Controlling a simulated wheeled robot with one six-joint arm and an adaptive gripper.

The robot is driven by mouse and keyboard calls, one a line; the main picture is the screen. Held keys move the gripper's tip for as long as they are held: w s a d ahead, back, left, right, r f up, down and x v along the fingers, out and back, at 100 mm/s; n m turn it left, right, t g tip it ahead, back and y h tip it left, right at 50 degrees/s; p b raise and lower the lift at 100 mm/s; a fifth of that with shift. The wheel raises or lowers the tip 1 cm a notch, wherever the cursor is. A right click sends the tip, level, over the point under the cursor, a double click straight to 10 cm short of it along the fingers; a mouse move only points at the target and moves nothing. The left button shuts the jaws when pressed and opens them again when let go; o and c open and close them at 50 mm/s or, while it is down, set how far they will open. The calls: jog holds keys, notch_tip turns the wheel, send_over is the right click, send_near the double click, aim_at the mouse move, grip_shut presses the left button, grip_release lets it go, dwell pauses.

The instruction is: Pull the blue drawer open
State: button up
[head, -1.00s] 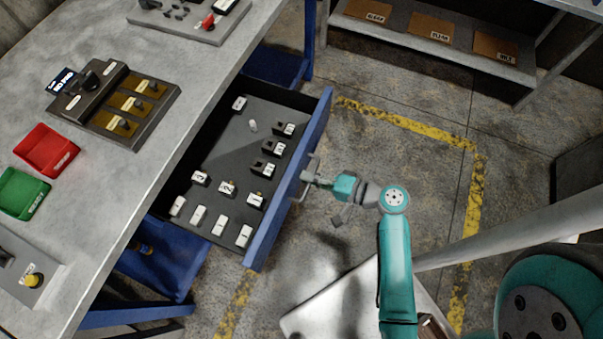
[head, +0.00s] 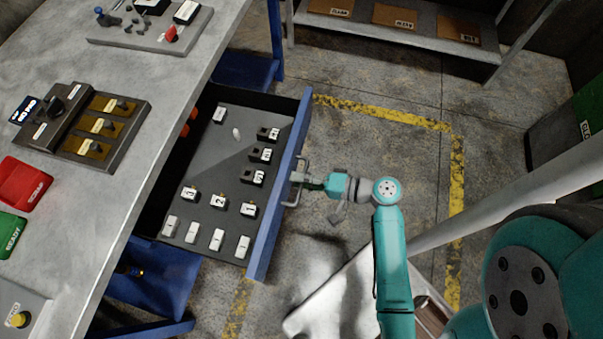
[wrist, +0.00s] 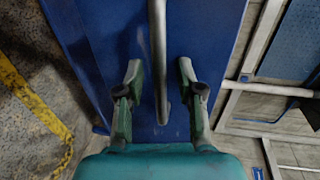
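The blue drawer (head: 279,190) stands well out from under the grey worktop, with its dark inside showing. Its grey bar handle (head: 294,200) is on the outer face of the front panel. My gripper (head: 305,181) is at the handle from the right. In the wrist view, the drawer's blue front (wrist: 205,30) fills the middle. The handle bar (wrist: 158,50) runs between the two fingers of my gripper (wrist: 160,78). The fingers are apart, with gaps showing on both sides of the bar. Contact with the handle cannot be told.
Several small white and black labelled blocks (head: 249,209) lie in the drawer. The worktop (head: 150,60) carries control panels, a red tray (head: 22,184) and a green tray. A shelf (head: 400,35) with brown cards is at the back.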

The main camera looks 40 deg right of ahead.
jog(key=v, duration=0.7)
jog(key=shift+s, duration=0.2)
jog(key=shift+d, duration=0.15)
dwell(0.6)
